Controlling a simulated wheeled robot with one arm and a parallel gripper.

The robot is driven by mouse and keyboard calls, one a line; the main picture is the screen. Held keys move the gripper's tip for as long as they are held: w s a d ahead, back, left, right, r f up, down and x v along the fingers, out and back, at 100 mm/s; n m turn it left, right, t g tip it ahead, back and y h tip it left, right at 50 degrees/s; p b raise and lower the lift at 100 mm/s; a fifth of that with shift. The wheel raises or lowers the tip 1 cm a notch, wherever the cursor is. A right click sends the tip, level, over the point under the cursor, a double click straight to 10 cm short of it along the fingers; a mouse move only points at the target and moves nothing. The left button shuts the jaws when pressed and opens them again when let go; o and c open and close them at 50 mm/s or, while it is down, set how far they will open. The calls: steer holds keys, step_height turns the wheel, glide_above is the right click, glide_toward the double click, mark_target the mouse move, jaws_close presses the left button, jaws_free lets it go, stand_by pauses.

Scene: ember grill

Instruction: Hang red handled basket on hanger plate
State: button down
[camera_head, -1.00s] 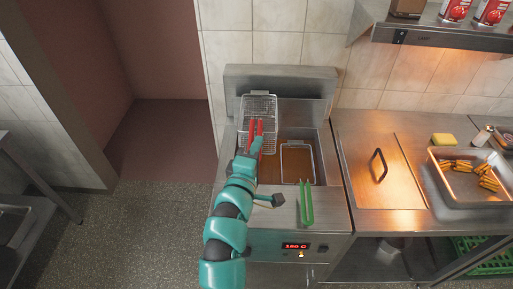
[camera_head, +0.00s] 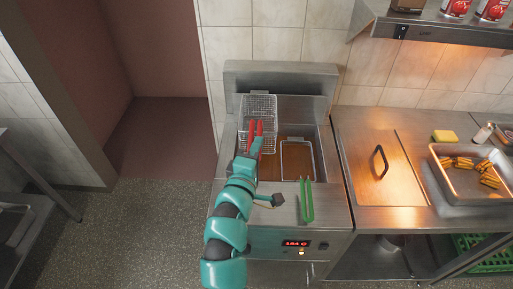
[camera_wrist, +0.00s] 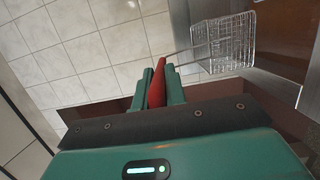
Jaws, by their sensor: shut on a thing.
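The red handled basket (camera_head: 259,107) is a wire mesh basket at the back left of the fryer, raised above the oil and tilted. Its far end is at the hanger plate (camera_head: 308,108), the upright metal back of the fryer; I cannot tell whether it is hooked there. My gripper (camera_head: 256,140) is shut on its red handle (camera_head: 255,127). In the wrist view the handle (camera_wrist: 157,82) sits between my gripper's teal fingers (camera_wrist: 156,88), and the empty-looking mesh (camera_wrist: 222,42) extends to the upper right.
A second basket with a green handle (camera_head: 307,201) sits in the right part of the fryer (camera_head: 330,222). A shelf (camera_head: 450,39) overhangs the counter.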

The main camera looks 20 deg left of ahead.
steer(key=shift+f, duration=0.4)
steer(key=c, duration=1.4)
jaws_free()
steer(key=shift+o, duration=0.2)
steer(key=s+b, duration=0.5)
steer(key=s, duration=1.2)
steer(key=shift+s+d, duration=0.25)
steer(key=shift+d, duration=0.05)
